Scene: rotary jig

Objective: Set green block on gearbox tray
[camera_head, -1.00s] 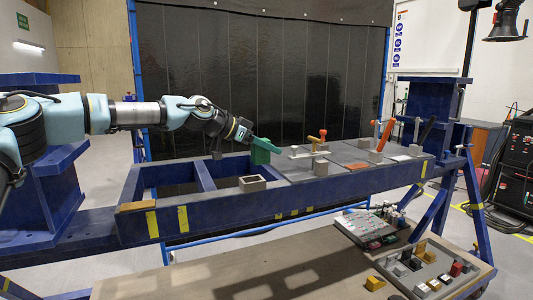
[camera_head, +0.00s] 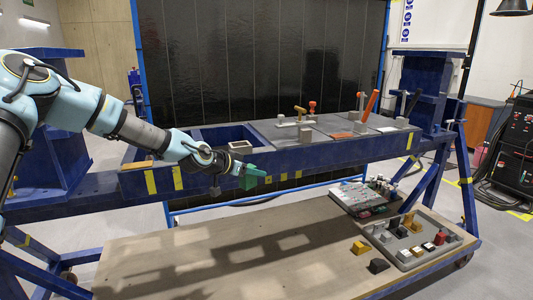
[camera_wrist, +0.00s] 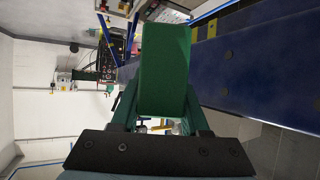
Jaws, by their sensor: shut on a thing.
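My gripper (camera_head: 254,174) is shut on the green block (camera_head: 248,182), in front of the blue beam and above the lower wooden table. In the wrist view the green block (camera_wrist: 165,70) stands out between the dark green fingers. Two trays lie at the right of the lower table: a nearer grey tray (camera_head: 404,266) with several small blocks on it, and a farther tray (camera_head: 345,208) with small parts. I cannot tell by look which is the gearbox tray. The block is apart from both, to their left.
The blue jig beam (camera_head: 320,157) runs behind my gripper, with clamps and an orange handle (camera_head: 371,105) on top. A yellow block (camera_head: 359,248) and a black block (camera_head: 378,266) lie loose left of the nearer tray. The wooden table's (camera_head: 210,265) left and middle are clear.

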